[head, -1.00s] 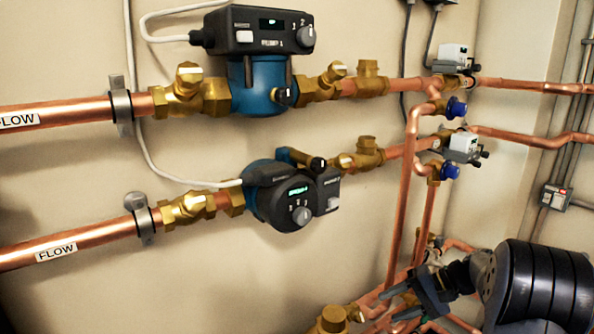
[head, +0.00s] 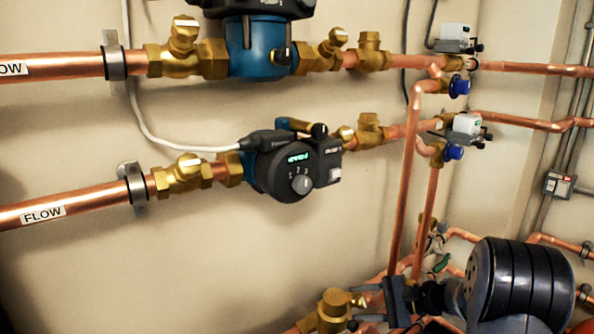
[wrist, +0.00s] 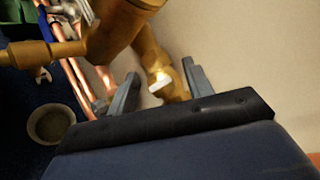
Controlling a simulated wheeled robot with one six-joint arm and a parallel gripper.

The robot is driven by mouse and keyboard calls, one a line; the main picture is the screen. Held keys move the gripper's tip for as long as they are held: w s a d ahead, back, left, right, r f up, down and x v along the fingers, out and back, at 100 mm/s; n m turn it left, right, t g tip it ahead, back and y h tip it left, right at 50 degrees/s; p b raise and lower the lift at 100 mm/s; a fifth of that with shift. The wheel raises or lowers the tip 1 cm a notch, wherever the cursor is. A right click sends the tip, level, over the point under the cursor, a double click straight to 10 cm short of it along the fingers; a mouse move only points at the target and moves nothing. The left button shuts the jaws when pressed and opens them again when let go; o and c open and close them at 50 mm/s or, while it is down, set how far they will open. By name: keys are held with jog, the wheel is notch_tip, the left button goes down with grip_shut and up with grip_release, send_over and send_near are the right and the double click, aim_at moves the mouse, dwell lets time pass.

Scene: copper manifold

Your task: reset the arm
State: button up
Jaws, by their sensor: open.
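My gripper (head: 372,302) is at the lower right of the head view, pointing left beside a brass valve (head: 333,308) on the lower copper pipework. In the wrist view my gripper (wrist: 160,85) shows two grey fingers spread apart, with nothing held between them. Beyond and between the fingers is a brass fitting (wrist: 150,55) with a small white-tipped part (wrist: 160,82). I cannot tell whether a finger touches it.
Two pumps hang on the wall: a blue one (head: 258,48) at the top and a dark one (head: 290,170) below. Copper risers (head: 404,190) stand just behind my arm. In the wrist view a round bucket-like thing (wrist: 51,125) is at lower left.

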jog(key=m+t, duration=0.2)
jog(key=m, duration=0.1)
jog(key=m+t+y, duration=0.1)
jog(key=m+t, duration=0.1)
jog(key=m, duration=0.1)
jog(key=shift+m, duration=0.4)
jog(key=m+t, duration=0.1)
jog(key=m, duration=0.2)
jog(key=m+t+h, duration=0.1)
jog(key=m+t, duration=0.1)
jog(key=m, duration=0.1)
jog(key=m+t+h+p, duration=0.1)
jog(key=m+t, duration=0.1)
jog(key=m, duration=0.1)
jog(key=shift+v, duration=1.4)
jog(key=shift+r, duration=0.1)
